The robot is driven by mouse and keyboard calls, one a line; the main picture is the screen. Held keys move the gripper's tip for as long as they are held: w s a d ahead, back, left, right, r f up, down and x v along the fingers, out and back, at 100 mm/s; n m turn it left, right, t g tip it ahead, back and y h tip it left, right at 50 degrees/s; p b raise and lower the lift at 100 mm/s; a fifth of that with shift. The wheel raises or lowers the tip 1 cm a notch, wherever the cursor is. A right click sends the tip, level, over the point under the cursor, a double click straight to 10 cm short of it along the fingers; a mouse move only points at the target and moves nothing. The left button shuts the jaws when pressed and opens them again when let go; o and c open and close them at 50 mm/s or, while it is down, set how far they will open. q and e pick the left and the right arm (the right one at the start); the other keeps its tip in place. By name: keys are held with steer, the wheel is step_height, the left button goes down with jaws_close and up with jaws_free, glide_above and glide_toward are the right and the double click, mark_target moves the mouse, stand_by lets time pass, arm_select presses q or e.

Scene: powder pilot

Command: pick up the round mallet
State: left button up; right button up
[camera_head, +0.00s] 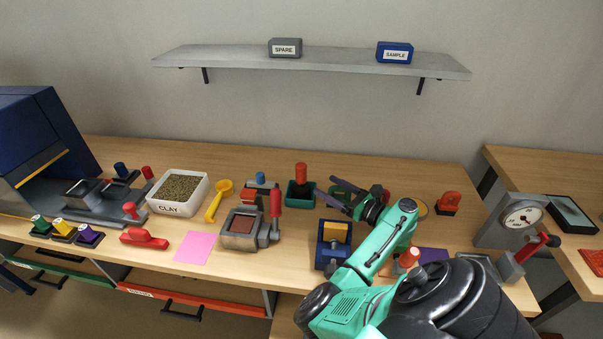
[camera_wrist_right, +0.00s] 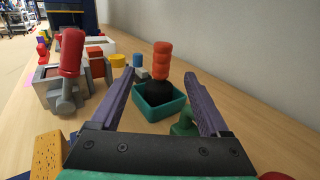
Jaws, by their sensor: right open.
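The round mallet (camera_head: 301,171), as I take it, has an upright orange-red ribbed handle and stands in a small teal open box (camera_head: 292,196). In the right wrist view the mallet (camera_wrist_right: 161,62) shows a black rounded lower end, partly hidden inside the teal box (camera_wrist_right: 155,115). My right gripper (camera_head: 328,191) is open, its purple fingers pointing toward the box from the right. In the right wrist view the mallet appears between the fingers of the gripper (camera_wrist_right: 158,78) but beyond their tips, apart from them. My left gripper is out of view.
A dark green object (camera_wrist_right: 185,125) lies close to my right finger. A grey press with a red handle (camera_head: 240,230) stands left of the box, a blue holder (camera_head: 324,258) in front. A shelf (camera_head: 230,60) hangs above.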

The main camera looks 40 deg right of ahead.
steer(key=b, duration=1)
glide_above(294, 183)
steer(key=shift+w+d+f, duration=0.2)
steer(key=shift+d+f, duration=0.05)
steer(key=shift+f, duration=0.05)
steer(key=shift+r+p, duration=0.15)
steer(key=shift+p, duration=0.25)
jaws_close()
